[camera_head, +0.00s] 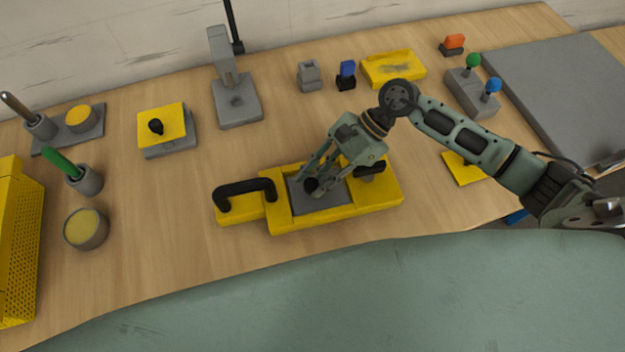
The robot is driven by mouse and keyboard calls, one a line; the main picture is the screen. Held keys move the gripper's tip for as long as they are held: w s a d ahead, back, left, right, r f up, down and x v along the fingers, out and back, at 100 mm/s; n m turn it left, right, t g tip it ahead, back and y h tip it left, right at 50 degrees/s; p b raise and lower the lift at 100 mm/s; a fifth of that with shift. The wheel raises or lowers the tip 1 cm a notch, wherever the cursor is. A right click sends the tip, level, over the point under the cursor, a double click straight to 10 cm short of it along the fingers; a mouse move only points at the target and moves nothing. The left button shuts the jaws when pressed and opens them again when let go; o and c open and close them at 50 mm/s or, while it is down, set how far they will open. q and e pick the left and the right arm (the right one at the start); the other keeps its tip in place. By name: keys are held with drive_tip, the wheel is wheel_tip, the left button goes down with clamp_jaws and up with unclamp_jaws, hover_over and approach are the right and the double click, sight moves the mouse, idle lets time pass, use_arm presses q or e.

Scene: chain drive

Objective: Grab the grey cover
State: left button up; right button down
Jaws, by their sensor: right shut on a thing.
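The grey cover (318,207) is a flat grey plate with a small black knob. It sits in the middle of a yellow housing (240,212) on the table, between its raised yellow sides. My right gripper (313,184) reaches down onto the cover from the upper right. Its fingers are shut around the black knob and partly hide it and the plate. I cannot tell whether the cover is lifted at all. My left gripper is not in view.
A black handle (246,188) rises from the housing's left end. A grey stand (237,100), a yellow-topped block (163,125) and a grey box with levers (472,92) stand behind. A round tin (86,229) is at left.

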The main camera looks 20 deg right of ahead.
drive_tip(key=shift+s+d+f, duration=0.1)
drive_tip(key=shift+s+f, duration=0.15)
drive_tip(key=shift+f, duration=0.05)
